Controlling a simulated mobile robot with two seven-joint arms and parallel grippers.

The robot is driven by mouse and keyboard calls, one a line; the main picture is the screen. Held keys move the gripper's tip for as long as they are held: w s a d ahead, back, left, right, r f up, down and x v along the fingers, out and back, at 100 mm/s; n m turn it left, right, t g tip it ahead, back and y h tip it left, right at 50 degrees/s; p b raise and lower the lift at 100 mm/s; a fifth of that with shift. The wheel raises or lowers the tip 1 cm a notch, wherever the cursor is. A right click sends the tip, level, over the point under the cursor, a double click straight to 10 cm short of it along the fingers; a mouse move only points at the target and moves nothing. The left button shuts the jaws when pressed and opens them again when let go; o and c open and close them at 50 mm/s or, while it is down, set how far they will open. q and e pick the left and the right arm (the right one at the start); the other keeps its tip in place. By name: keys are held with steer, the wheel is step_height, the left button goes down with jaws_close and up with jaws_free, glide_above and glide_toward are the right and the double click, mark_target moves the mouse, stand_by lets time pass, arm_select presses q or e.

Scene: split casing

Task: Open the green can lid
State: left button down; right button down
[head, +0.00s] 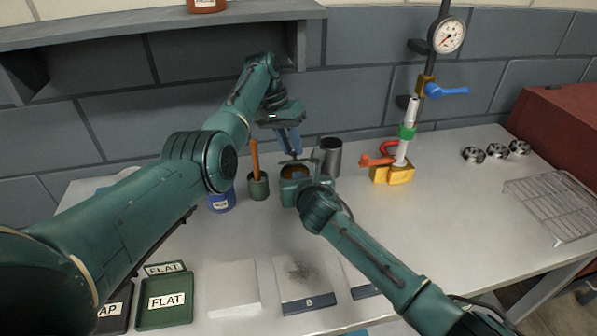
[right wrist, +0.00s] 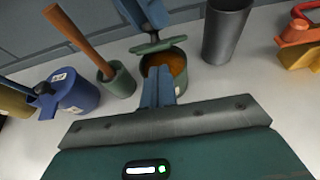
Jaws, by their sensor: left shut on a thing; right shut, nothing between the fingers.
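The green can (right wrist: 179,86) stands on the table with its mouth uncovered, showing orange-brown contents. Its opening also shows in the head view (head: 293,172), partly hidden by my right gripper. The green lid (right wrist: 152,48) is above the can's back left rim in the right wrist view; I cannot tell whether it still touches the rim. My left gripper (head: 293,154) is shut on the lid from above; its blue fingers show in the right wrist view (right wrist: 146,14). My right gripper (right wrist: 158,76) is shut and empty, its fingertips in front of the can's mouth; contact is unclear.
A green pot with an orange handle (head: 258,186) and a blue can (head: 222,202) stand left. A dark cup (head: 331,157) stands close behind right. A brass-based valve stand (head: 392,175) is farther right. Flat trays (head: 164,302) line the front.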

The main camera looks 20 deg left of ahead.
mark_target(297, 162)
steer(key=shift+w+a+r, duration=0.2)
steer(key=shift+w+r, duration=0.2)
steer(key=shift+r, duration=0.2)
steer(key=shift+w+a+r, duration=0.3)
steer(key=shift+w+r, duration=0.1)
steer(key=shift+r, duration=0.35)
arm_select(q)
steer(key=shift+d, duration=0.1)
steer(key=c, duration=1.5)
jaws_free()
steer(key=shift+f, duration=0.1)
steer(key=shift+o, duration=1.2)
arm_select(e)
steer(key=shift+a, duration=0.1)
arm_select(q)
steer(key=shift+d, duration=0.1)
